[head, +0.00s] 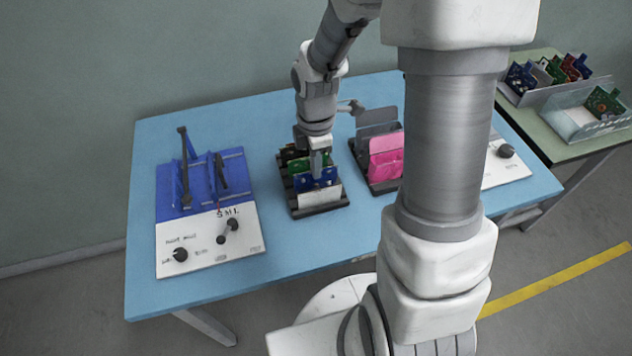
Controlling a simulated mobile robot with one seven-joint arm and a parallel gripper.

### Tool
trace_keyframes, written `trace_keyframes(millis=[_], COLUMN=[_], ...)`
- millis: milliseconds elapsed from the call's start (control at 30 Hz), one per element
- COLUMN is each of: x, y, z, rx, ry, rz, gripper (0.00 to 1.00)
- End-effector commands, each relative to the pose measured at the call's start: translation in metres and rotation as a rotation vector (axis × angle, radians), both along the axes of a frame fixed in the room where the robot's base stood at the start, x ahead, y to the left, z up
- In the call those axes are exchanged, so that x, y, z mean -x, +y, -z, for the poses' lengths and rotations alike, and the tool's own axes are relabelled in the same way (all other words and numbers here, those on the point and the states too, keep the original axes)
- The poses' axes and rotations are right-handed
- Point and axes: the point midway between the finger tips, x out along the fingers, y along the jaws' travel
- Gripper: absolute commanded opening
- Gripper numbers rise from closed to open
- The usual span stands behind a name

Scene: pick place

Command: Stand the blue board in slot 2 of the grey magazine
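A blue board (328,181) stands upright near the front of a dark grey magazine (322,211) in the middle of the blue table. A green board and a darker board (292,153) stand behind it, and a whitish panel (319,196) is in front. My gripper (318,172) points down at the blue board's top edge, overlapping it in the picture. The fingers are small and partly merge with the boards, so I cannot tell whether they grip it. Slot numbers are not readable.
Right of the magazine stands another dark rack (384,188) with grey panels and pink boards. A blue-and-white panel (208,240) with levers and knobs lies left. Bins of boards (602,123) stand on a green side table. Table between left panel and magazine is clear.

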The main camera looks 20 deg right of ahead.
Motion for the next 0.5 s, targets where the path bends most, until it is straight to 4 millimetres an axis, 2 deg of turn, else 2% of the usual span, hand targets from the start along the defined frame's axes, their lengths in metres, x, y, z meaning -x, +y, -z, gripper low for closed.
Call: trace_keyframes(millis=[33, 500], x=[0.000, 0.000], y=[0.000, 0.000], z=[-0.007, -0.040], rx=[0.000, 0.000], ry=[-0.001, -0.001], rz=[0.000, 0.001], gripper=[0.00, 0.00])
